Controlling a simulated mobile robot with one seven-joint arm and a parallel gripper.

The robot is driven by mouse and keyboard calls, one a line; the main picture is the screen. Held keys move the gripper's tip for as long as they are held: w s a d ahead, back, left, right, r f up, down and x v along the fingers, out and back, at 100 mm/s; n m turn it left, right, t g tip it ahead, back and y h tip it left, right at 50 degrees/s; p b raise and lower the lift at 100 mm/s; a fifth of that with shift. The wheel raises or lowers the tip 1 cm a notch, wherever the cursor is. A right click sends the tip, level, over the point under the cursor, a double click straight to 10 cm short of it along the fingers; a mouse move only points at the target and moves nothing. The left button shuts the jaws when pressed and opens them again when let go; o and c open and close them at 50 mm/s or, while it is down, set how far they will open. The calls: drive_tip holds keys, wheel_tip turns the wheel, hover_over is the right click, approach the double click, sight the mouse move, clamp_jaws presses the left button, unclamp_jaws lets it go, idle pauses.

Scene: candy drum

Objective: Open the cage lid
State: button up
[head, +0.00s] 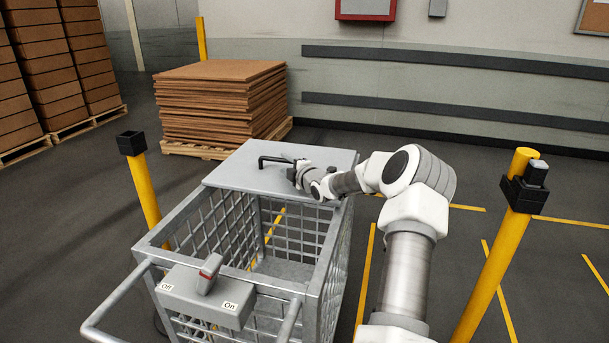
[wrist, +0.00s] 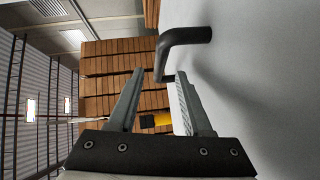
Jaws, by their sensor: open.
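The grey wire cage (head: 322,285) stands in front of me. Its flat grey lid (head: 240,165) lies level over the far part; the near part of the top is open. A black bar handle (head: 274,160) stands up from the lid, and my gripper (head: 293,172) is just right of it, low over the lid. In the wrist view the lid (wrist: 265,75) fills the right side. The handle (wrist: 186,36) shows just beyond the fingertips of my gripper (wrist: 160,74). The fingers are apart with nothing held; the handle's near end appears close to the right finger.
A switch box (head: 205,295) with a lever, marked Off and On, is on the cage's near side. Yellow posts (head: 147,195) (head: 500,255) stand left and right. A stack of brown sheets (head: 222,105) on a pallet is behind the cage. Floor to the right is mostly clear.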

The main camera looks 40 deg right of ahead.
drive_tip(key=s, duration=0.4)
drive_tip(key=s+a+r+p, duration=0.1)
drive_tip(key=s, duration=0.7)
drive_tip(key=shift+s+a+r, duration=0.1)
drive_tip(key=shift+a+r, duration=0.1)
drive_tip(key=shift+r, duration=0.2)
drive_tip(key=shift+s, duration=0.15)
